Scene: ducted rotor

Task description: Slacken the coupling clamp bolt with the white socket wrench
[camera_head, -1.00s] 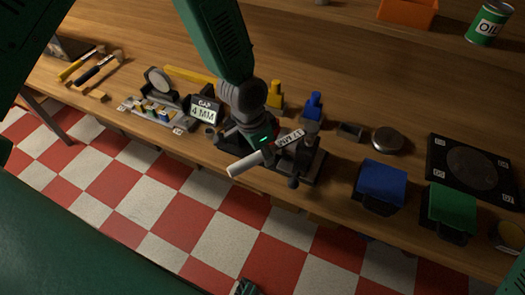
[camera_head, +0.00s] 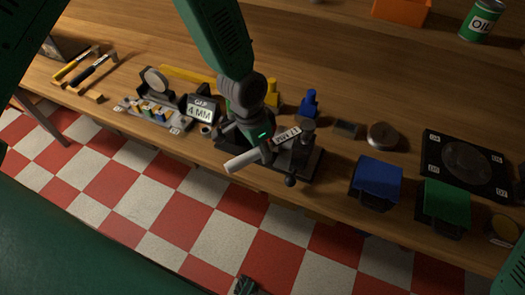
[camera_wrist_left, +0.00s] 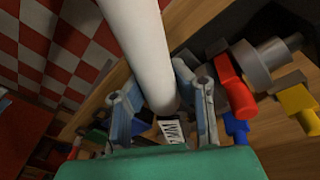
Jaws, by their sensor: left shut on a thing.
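My left gripper (camera_head: 264,150) is shut on the white socket wrench (camera_head: 241,161), above the front of the bench. The wrench's thick white handle points to the lower left in the head view, and a lettered label (camera_head: 287,135) shows on the other side of the gripper. In the left wrist view, the white handle (camera_wrist_left: 138,45) runs between the two fingers (camera_wrist_left: 164,103). A dark fixture (camera_head: 308,162) with a black ball knob (camera_head: 290,182) stands beside and below the gripper. A grey cylinder (camera_wrist_left: 263,62) and a red part (camera_wrist_left: 233,88) are near the fingers. I cannot make out the clamp bolt.
A gap display (camera_head: 201,109) reading 4 MM stands left of the fixture. Blue (camera_head: 380,178) and green (camera_head: 446,202) bins sit at the front edge to the right. A black plate (camera_head: 467,165) lies behind them. The bench behind is mostly clear.

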